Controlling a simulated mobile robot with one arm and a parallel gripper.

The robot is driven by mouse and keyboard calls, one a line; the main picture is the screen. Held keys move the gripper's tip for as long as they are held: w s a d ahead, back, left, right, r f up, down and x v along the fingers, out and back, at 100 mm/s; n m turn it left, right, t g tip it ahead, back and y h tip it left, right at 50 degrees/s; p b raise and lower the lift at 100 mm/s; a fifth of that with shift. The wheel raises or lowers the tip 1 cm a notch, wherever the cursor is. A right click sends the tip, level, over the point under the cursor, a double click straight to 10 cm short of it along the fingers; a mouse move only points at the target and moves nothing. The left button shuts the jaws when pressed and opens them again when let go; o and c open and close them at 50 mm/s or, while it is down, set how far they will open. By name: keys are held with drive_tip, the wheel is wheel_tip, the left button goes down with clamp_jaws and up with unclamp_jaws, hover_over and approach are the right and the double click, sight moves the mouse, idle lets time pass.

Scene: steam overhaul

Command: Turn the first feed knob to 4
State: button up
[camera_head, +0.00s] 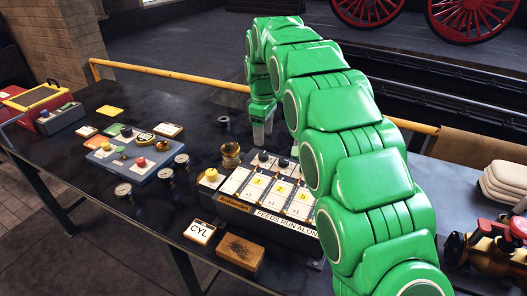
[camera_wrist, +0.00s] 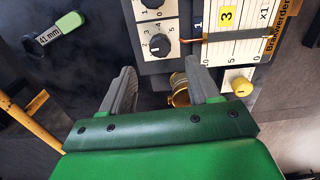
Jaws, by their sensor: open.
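The feed panel (camera_head: 270,215) lies on the dark bench with a "FEEDS RUN ALONE" label on its front. A black feed knob (camera_head: 264,157) stands at its back left, beside a second black knob (camera_head: 283,162). In the wrist view the nearest black knob (camera_wrist: 160,46) has a numbered dial around it; its exact setting is too small to tell. Part of another knob (camera_wrist: 152,3) shows at the top edge. My gripper (camera_head: 262,133) points down above the back of the panel. In the wrist view its fingers (camera_wrist: 165,88) are apart and empty, with the knob beyond them.
A brass cup (camera_head: 231,155) stands beside the panel's back left corner. A yellow button (camera_head: 211,175) sits at the panel's left end. A blue-grey box (camera_head: 135,155) and several small round parts lie left. A yellow rail (camera_head: 165,74) runs along the back.

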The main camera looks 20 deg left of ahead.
sight(263, 154)
drive_tip(key=shift+f, duration=3.8)
drive_tip(key=shift+c, duration=0.3)
drive_tip(key=c, duration=1)
